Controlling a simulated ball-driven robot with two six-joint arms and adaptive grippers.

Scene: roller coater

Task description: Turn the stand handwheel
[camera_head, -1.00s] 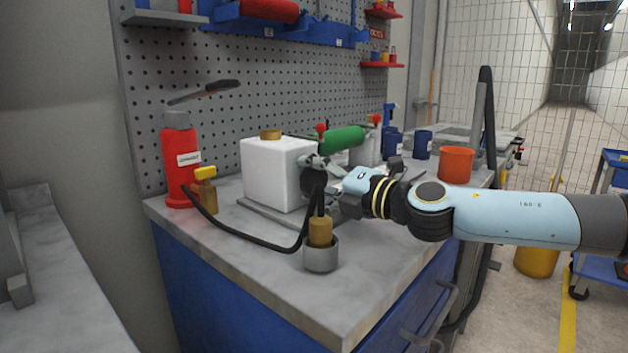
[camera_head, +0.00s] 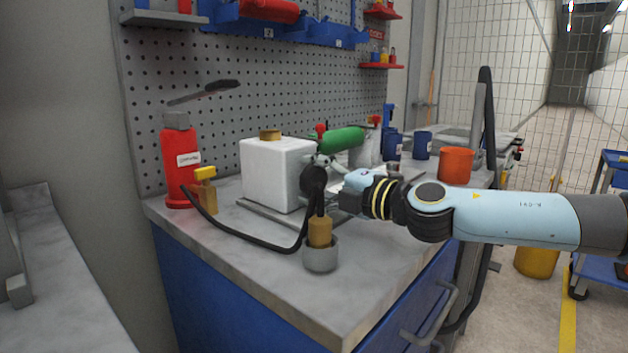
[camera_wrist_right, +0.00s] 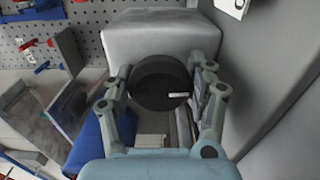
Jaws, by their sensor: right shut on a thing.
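The handwheel, a dark round disc (camera_wrist_right: 160,82), sits in the middle of the right wrist view. It faces the wrist, and a small pale bar shows on its lower right. My right gripper (camera_wrist_right: 162,86) has its two fingers on opposite sides of the disc and is shut on it. In the head view the handwheel (camera_head: 314,179) is a dark round shape in front of a white block (camera_head: 277,172), at the end of my right arm; the fingers are partly hidden there. A green roller (camera_head: 342,139) lies behind. My left gripper is not in view.
A grey cup (camera_head: 321,260) with a brown-handled tool stands near the bench's front. An orange pot (camera_head: 455,165) stands behind my right arm. The front bench top (camera_head: 375,270) is clear.

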